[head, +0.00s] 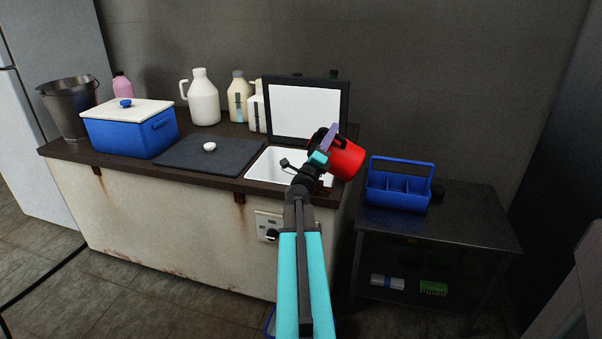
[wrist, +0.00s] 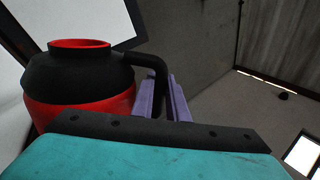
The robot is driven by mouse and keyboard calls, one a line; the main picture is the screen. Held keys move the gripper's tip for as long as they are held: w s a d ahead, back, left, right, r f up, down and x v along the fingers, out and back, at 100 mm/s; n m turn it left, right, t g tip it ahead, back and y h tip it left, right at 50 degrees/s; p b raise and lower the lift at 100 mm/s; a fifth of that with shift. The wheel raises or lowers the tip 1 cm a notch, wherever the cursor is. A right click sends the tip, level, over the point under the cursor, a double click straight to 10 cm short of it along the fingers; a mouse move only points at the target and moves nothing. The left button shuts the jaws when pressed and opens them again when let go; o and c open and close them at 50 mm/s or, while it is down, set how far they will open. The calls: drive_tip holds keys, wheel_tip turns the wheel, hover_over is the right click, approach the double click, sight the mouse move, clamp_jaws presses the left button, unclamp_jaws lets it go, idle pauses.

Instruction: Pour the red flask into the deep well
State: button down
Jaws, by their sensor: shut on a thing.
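The red flask (head: 347,159), with a black shoulder and handle, is held in the air by my gripper (head: 327,143). It hangs over the right end of the counter, at the right edge of the deep well (head: 262,168). In the head view it looks tilted, its black top to the upper left and its red body to the lower right. In the wrist view the flask (wrist: 85,95) shows its red-rimmed mouth, and the purple fingers (wrist: 165,100) are shut at its black handle. The white well is open, partly hidden by my arm. No liquid is visible.
A dark-framed white panel (head: 305,110) stands upright behind the well. A dark mat with a white knob (head: 209,147) lies left of it, beside a blue box (head: 130,135). Jugs (head: 203,100) stand behind. A blue caddy (head: 398,190) sits on the right side table (head: 465,225).

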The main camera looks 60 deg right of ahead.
sight(320, 134)
drive_tip(key=shift+w+a+f+n+t, duration=0.2)
drive_tip(key=shift+w+f+n+t, duration=0.45)
drive_tip(key=shift+n, duration=0.45)
drive_tip(key=shift+t, duration=0.25)
drive_tip(key=shift+w+a+n, duration=0.1)
drive_tip(key=shift+w+n, duration=0.1)
drive_tip(key=shift+n, duration=0.1)
drive_tip(key=shift+w+a+f+n+t+h+b, duration=0.15)
drive_tip(key=shift+w+n+t+b, duration=0.25)
drive_tip(key=shift+w+n+b, duration=0.2)
drive_tip(key=shift+w+a+f+n+t+h+b, duration=0.15)
drive_tip(key=shift+w+n+t+b, duration=0.3)
drive_tip(key=shift+n, duration=0.25)
drive_tip(key=shift+w+a+f+n+t+y+b, duration=0.2)
drive_tip(key=shift+w+n+t+b, duration=0.3)
drive_tip(key=shift+n+t+b, duration=0.4)
drive_tip(key=shift+w+a+f+n+t+y+b, duration=0.1)
drive_tip(key=shift+w+f+n+t+y+b, duration=0.1)
drive_tip(key=shift+w+n+t+b, duration=0.7)
drive_tip(key=shift+w+a+f+n+t+y+b, duration=0.2)
drive_tip(key=shift+n+t+b, duration=0.25)
drive_tip(key=shift+n, duration=0.85)
